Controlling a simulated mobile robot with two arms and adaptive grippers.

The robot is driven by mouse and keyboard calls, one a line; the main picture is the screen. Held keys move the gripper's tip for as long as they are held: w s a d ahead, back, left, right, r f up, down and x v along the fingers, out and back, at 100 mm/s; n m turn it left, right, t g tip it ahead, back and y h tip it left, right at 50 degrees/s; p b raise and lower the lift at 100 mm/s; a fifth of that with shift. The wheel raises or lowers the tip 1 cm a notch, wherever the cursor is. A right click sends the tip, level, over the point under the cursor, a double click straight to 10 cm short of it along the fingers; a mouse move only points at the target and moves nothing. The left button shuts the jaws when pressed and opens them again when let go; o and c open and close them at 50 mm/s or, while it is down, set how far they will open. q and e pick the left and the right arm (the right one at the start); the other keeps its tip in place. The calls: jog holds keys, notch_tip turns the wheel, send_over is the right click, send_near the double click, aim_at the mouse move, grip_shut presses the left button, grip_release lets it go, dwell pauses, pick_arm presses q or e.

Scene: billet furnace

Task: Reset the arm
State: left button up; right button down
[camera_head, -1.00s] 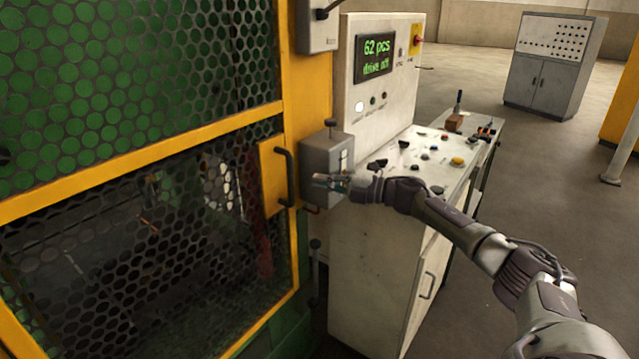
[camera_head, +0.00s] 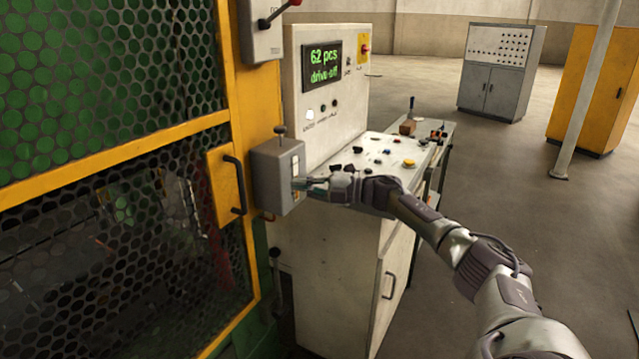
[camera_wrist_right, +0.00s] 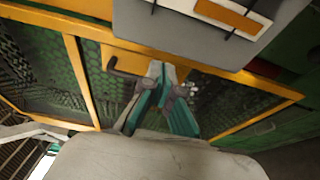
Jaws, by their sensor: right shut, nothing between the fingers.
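My right arm reaches in from the lower right of the head view. My right gripper (camera_head: 304,184) is shut and empty, with its tips at the lower front of a grey box (camera_head: 268,174) mounted beside the yellow door frame. I cannot tell whether the tips touch the box. In the right wrist view the gripper's teal fingers (camera_wrist_right: 160,72) come together, with the grey panel of the box (camera_wrist_right: 190,30) above them and an orange label on it. My left gripper is not in view.
A yellow-framed mesh door (camera_head: 110,150) with a black handle (camera_head: 236,185) stands at left. The control console (camera_head: 325,270) with buttons and a display (camera_head: 322,65) reading "62 pcs drive off" lies close under my arm. Open floor (camera_head: 530,220) is at right, before a grey cabinet (camera_head: 498,90).

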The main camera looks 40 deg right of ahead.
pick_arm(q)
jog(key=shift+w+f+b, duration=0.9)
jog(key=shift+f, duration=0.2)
pick_arm(e)
jog(key=d, duration=0.5)
jog(key=shift+w+d, duration=0.25)
jog(key=shift+d, duration=0.05)
